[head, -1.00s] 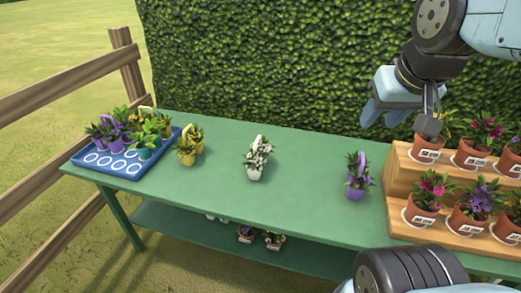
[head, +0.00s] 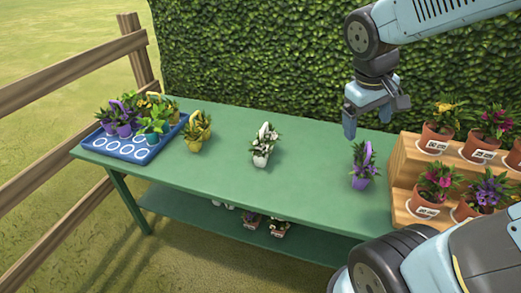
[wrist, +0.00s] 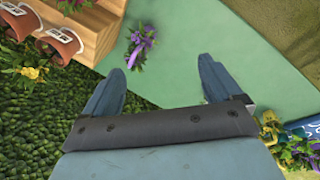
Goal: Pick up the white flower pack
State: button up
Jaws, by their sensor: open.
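The white flower pack (head: 264,146), a white pot with white blooms, green leaves and a white handle, stands upright in the middle of the green table (head: 225,178). My gripper (head: 368,122) is open and empty, above the table's back edge, to the right of the white pack and apart from it. In the wrist view my gripper's two fingers (wrist: 160,92) are spread with nothing between them. I cannot make out the white pack in the wrist view.
A blue tray (head: 119,147) holds several packs. A wooden stepped stand (head: 402,178) bears potted flowers. A hedge (head: 270,60) rises behind.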

jog(key=w+a+f+n+h, duration=0.3)
jog(key=w+f+n+h, duration=0.35)
jog(key=f, duration=0.25)
jog(key=n+t+y, duration=0.3)
jog(key=n+t, duration=1.2)
jog(key=n, duration=0.7)
send_near(260, 158)
jog(key=shift+m+x, duration=0.25)
jog(key=shift+x, duration=0.75)
jog(key=shift+d, duration=0.1)
jog(key=x, duration=0.8)
jog(key=shift+w, duration=0.2)
jog(key=shift+a+x, duration=0.2)
jog(key=shift+x, duration=1.1)
jog(key=shift+a+x, duration=0.2)
jog(key=shift+x, duration=1.1)
jog(key=shift+w+r, duration=0.1)
jog(key=shift+w, duration=0.05)
jog(key=c, duration=1.3)
jog(key=shift+o, duration=0.2)
jog(key=shift+r, duration=0.1)
